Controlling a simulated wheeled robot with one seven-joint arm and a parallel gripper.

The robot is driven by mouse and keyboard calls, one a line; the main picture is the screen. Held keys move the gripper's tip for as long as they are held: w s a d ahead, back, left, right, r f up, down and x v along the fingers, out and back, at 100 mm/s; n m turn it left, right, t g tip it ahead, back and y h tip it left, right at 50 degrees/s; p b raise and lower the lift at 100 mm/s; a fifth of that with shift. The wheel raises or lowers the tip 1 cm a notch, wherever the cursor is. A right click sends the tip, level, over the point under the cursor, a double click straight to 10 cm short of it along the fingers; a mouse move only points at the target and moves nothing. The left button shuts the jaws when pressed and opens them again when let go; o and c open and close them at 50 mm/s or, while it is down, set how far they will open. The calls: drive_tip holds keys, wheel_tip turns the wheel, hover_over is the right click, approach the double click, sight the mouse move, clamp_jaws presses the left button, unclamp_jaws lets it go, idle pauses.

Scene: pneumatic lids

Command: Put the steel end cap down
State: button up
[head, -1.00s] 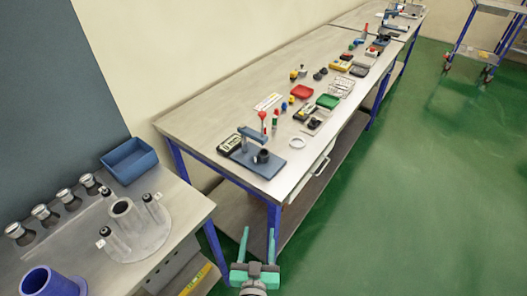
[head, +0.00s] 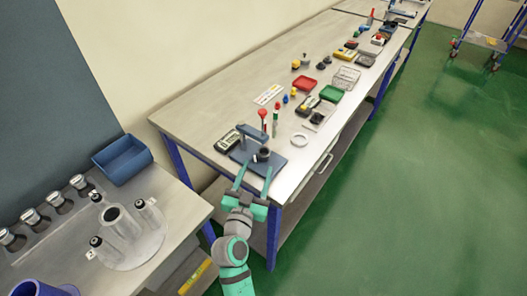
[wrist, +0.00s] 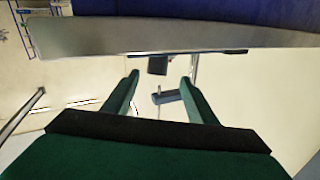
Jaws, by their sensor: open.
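My gripper (head: 253,176) is open, with nothing between its fingers. In the head view its fingertips reach over the front edge of the long bench, by the blue fixture plate (head: 277,162). A dark round part (head: 264,154) sits on that plate beside a blue-grey arm on a post (head: 252,132). In the wrist view, which looks upside down, the dark part (wrist: 157,65) shows beyond and between the open fingers (wrist: 155,95). I cannot tell whether it is the steel end cap. Several silver cylinders (head: 58,200) stand on the left bench.
A grey fixture with upright tubes (head: 113,222) and a blue bin (head: 123,160) stand on the left bench. On the long bench are a meter (head: 228,141), a white ring (head: 300,139), a red tray (head: 305,83) and a green tray (head: 330,93).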

sight(262, 157)
drive_tip(key=shift+x, duration=2)
drive_tip(key=w, duration=0.1)
drive_tip(key=w+d, duration=0.1)
drive_tip(key=w, duration=0.1)
drive_tip(key=shift+w+d+r, duration=0.1)
drive_tip(key=shift+d+r, duration=0.05)
drive_tip(key=shift+d, duration=0.2)
drive_tip(key=shift+w, duration=0.55)
clamp_jaws()
